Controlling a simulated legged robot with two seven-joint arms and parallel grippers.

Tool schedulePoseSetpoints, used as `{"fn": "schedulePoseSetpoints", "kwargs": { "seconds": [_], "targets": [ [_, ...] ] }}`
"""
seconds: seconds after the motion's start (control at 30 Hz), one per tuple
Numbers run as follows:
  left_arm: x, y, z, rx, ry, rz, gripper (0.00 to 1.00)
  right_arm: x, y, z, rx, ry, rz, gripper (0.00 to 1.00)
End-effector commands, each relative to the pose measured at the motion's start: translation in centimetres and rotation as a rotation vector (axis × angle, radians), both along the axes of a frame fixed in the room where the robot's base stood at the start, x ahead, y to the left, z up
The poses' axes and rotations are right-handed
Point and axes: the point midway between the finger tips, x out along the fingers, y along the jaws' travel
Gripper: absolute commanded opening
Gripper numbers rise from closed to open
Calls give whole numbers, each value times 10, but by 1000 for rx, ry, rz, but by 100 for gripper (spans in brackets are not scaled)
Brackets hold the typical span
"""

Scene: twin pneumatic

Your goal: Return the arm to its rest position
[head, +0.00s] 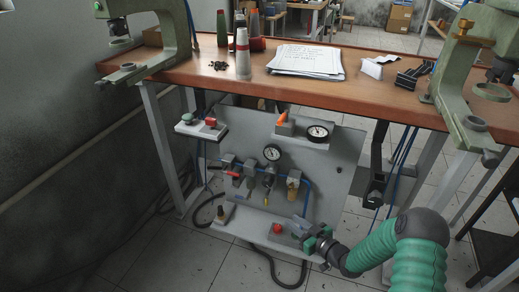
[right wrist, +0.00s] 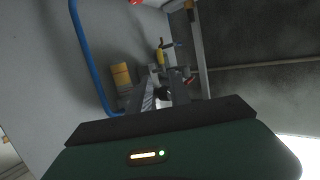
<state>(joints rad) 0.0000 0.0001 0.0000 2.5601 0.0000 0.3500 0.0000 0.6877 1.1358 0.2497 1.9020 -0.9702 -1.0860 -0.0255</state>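My right arm (head: 415,255), with green ribbed sleeves, reaches in from the lower right of the head view. My right gripper (head: 300,229) is low in front of the grey pneumatic panel, just right of the red knob (head: 277,228) on the lower ledge. In the right wrist view its two grey fingers (right wrist: 162,92) stand apart with a narrow gap, and I see nothing held between them. Whether the gripper touches the ledge is unclear. My left arm and left gripper are not in view.
The grey panel (head: 335,165) carries gauges, valves and blue tubing under the wooden bench (head: 375,95). A small side shelf (head: 201,129) holds red and green buttons. A yellow cylinder (right wrist: 121,76) is near the fingers. Green presses (head: 455,80) stand at both bench ends. Tiled floor is clear at lower left.

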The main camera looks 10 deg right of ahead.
Motion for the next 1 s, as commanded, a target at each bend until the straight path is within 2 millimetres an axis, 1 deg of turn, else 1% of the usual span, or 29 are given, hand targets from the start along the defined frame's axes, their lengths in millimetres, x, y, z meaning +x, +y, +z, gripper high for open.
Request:
{"fn": "schedulePoseSetpoints", "kwargs": {
  "seconds": [0.07, 0.17, 0.23, 0.27, 0.3, 0.37, 0.4, 0.47, 0.5, 0.57, 0.6, 0.67, 0.7, 0.77, 0.8, 0.9, 0.97, 1.0],
  "targets": [
    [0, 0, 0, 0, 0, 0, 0, 1, 3, 3, -27, 32, -1, 23],
    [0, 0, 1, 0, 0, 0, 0, -1, 9, 9, -120, 163, -24, 23],
    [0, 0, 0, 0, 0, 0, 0, -15, 13, 19, -207, 305, -68, 23],
    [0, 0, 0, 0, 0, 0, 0, -25, 15, 24, -240, 370, -93, 23],
    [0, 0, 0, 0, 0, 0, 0, -42, 17, 31, -277, 454, -128, 23],
    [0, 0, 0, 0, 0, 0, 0, -69, 19, 42, -310, 568, -182, 23],
    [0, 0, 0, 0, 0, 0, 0, -89, 22, 48, -319, 635, -212, 23],
    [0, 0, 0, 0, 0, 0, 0, -118, 28, 58, -322, 726, -252, 23],
    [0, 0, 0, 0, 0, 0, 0, -138, 32, 63, -318, 781, -275, 23],
    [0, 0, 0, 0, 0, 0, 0, -167, 41, 71, -304, 859, -301, 23],
    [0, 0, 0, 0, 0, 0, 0, -187, 47, 76, -291, 908, -315, 23],
    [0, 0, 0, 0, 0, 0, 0, -215, 57, 82, -267, 977, -328, 23],
    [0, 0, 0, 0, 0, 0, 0, -233, 64, 85, -250, 1019, -333, 23],
    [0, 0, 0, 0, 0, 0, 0, -260, 76, 90, -222, 1083, -336, 23],
    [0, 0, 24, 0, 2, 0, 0, -262, 76, 113, -217, 1093, -339, 23],
    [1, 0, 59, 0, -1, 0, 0, -260, 74, 146, -220, 1095, -340, 23],
    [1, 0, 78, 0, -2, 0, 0, -260, 74, 165, -221, 1094, -340, 23],
    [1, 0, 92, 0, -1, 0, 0, -260, 74, 179, -220, 1093, -340, 23]
  ]
}}
